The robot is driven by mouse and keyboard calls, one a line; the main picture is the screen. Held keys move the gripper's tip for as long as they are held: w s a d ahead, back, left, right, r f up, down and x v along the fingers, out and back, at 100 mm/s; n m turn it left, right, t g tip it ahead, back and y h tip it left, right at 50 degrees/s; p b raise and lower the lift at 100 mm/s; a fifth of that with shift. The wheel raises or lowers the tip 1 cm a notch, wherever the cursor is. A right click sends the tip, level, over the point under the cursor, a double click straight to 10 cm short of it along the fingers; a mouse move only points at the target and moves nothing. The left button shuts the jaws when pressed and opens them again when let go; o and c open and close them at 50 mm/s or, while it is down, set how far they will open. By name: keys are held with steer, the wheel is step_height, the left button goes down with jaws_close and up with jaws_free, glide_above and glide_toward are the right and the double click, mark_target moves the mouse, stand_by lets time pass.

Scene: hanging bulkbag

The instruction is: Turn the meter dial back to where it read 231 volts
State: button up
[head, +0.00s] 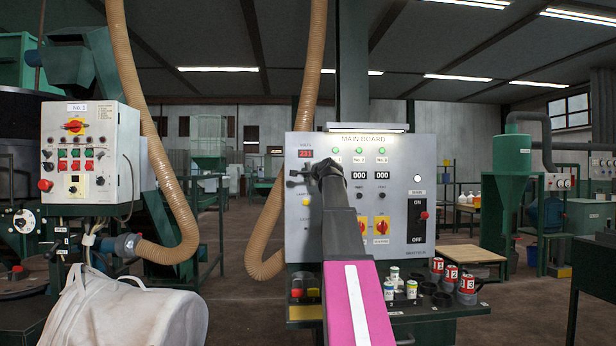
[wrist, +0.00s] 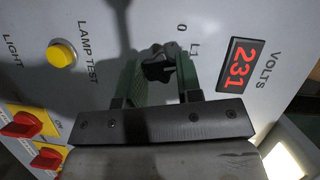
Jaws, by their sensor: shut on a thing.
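The main board (head: 410,150) is a grey panel. Its red volts display (head: 305,153) is at the upper left and reads 231 large and clear in the wrist view (wrist: 240,65). The meter dial (wrist: 157,68) is a small black knob beside the marks 0 and L1. My gripper (wrist: 158,75) has its two green-padded fingers on either side of the knob and is shut on it. The knob's pointer and its other marks are mostly hidden by the fingers. In the head view my gripper (head: 299,177) is at the board's left, just below the display, partly hidden by my arm.
A yellow lamp test button (wrist: 62,54) and red rotary switches (wrist: 27,124) sit near the dial. A shelf (head: 440,311) under the board holds fuses. A tan hose (head: 264,225) hangs left of the board, and a white bulk bag (head: 125,310) stands at lower left.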

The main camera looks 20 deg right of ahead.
steer(key=shift+n, duration=0.5)
steer(key=shift+g, duration=0.3)
steer(key=o, duration=0.9)
steer(key=shift+o, duration=0.2)
steer(key=shift+s, duration=0.1)
steer(key=s+r, duration=0.1)
steer(key=s, duration=0.9)
steer(key=shift+s+d+r, duration=0.2)
steer(key=shift+s+d, duration=0.05)
steer(key=shift+d, duration=0.2)
